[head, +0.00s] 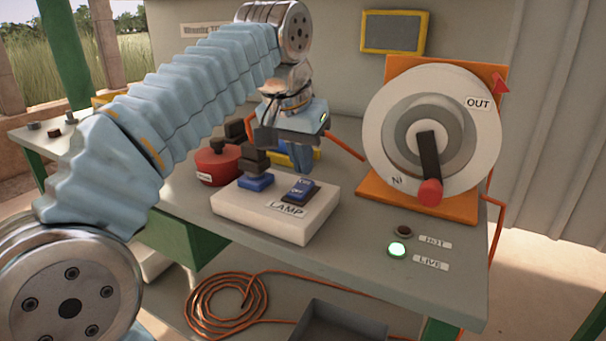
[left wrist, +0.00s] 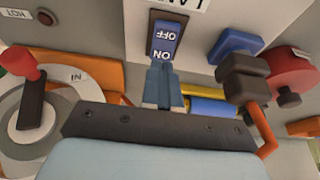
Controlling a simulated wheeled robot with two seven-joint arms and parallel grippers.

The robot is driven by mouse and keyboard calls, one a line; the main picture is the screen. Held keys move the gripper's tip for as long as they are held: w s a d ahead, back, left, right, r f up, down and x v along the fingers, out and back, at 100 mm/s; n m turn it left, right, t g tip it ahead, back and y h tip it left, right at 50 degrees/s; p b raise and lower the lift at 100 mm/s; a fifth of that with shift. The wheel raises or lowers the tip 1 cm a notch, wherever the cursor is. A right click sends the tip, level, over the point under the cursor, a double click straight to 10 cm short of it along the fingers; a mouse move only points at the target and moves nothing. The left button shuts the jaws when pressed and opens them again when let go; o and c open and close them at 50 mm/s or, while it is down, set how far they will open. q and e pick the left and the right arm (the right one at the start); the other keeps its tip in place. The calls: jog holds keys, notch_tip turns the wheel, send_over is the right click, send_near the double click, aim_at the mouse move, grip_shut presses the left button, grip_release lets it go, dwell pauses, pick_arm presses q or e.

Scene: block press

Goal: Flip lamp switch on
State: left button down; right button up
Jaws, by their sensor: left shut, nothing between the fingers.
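The lamp switch (head: 298,190) is a blue rocker on a white box (head: 262,222) labelled LAMP. In the left wrist view the rocker (left wrist: 165,40) shows OFF on its far half and ON on its near half. My left gripper (head: 303,168) is shut and empty, with its fingertips just behind the switch in the head view. In the left wrist view the closed fingertips (left wrist: 168,64) appear right at the ON end of the rocker; I cannot tell whether they touch it. My right gripper is not in view.
A blue-based dark knob (head: 255,180) stands on the box's left side, near a red round part (head: 217,166). A large dial (head: 432,135) with a red-tipped handle is at the right. Coiled orange cable (head: 228,297) lies below.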

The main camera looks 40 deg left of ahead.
aim_at(301, 189)
pick_arm(q)
jog(key=shift+x, duration=0.85)
jog(key=shift+s+f, duration=0.1)
jog(key=shift+f, duration=0.2)
jog(key=shift+s, duration=0.1)
jog(key=shift+s+d, duration=0.2)
jog(key=shift+s, duration=0.45)
jog(key=shift+r, duration=0.1)
